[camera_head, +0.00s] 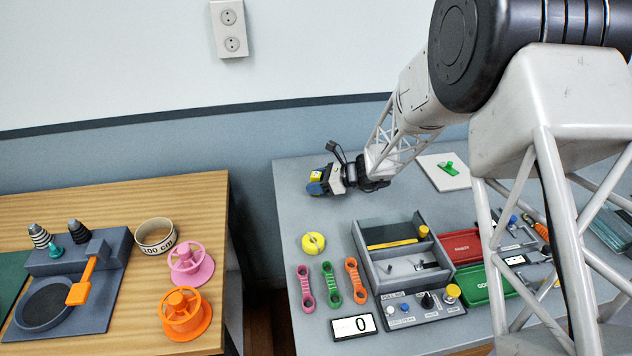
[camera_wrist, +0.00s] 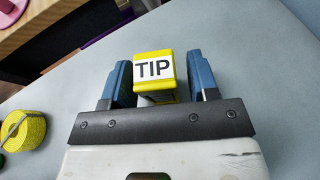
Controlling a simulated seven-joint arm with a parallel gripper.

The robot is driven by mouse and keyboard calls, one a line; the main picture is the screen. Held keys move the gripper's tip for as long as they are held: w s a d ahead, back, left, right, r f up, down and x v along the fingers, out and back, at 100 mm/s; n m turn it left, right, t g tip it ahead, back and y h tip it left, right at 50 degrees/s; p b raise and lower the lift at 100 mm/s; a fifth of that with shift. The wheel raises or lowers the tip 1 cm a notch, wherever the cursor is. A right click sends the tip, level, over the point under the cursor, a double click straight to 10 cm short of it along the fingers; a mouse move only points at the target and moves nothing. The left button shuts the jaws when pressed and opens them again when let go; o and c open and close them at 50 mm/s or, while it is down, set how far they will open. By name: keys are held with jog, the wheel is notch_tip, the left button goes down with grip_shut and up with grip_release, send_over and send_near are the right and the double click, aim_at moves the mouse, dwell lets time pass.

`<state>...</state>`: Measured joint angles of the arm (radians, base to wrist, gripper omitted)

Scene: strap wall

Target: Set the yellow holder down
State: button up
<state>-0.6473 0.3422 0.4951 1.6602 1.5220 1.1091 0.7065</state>
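The yellow holder (camera_wrist: 153,97) is a small box with a white label reading TIP. In the wrist view it stands between the blue fingertips of my gripper (camera_wrist: 158,80). A narrow strip of grey shows between it and the right finger; the left gap is smaller. My gripper looks open around the holder. In the head view my gripper (camera_head: 318,182) is low over the grey table's back left part, and a bit of the yellow holder (camera_head: 316,175) shows at its fingers. The holder's underside is hidden, so its contact with the table cannot be seen.
A yellow tape roll (camera_head: 313,243) lies in front of my gripper. Beyond it are several coloured wrenches (camera_head: 331,285) and a grey divided tray (camera_head: 372,272). A white board with a green item (camera_head: 443,171) lies to the right. The table's left edge is close by.

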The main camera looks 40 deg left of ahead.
jog(key=shift+r, duration=0.15)
jog(key=v, duration=1.2)
jog(key=shift+r, duration=0.1)
dwell(0.9)
jog(key=shift+s+d+r, duration=0.1)
jog(key=shift+d+r, duration=0.25)
jog(key=shift+d, duration=0.1)
jog(key=s+d+r+n+t+h, duration=0.1)
jog(key=s+d+r+n+h, duration=0.15)
jog(key=d+r, duration=0.45)
jog(key=s+d+r+n+t+h, duration=0.1)
jog(key=s+d+r+n, duration=0.2)
jog(key=d, duration=0.8)
jog(key=s+d+r+n+t+h, duration=0.1)
jog(key=s+d+r+h, duration=0.1)
jog(key=s+d+r, duration=0.5)
jog(key=s+d+r+n+t+h, duration=0.1)
jog(key=s+d+n+t+h, duration=0.1)
jog(key=s+d, duration=0.8)
jog(key=s+d+n+t+h, duration=0.3)
jog(key=s+d, duration=0.7)
jog(key=d, duration=0.8)
jog(key=shift+s+r+n+h, duration=0.35)
jog(key=shift+n+h, duration=0.5)
jog(key=shift+h, duration=0.3)
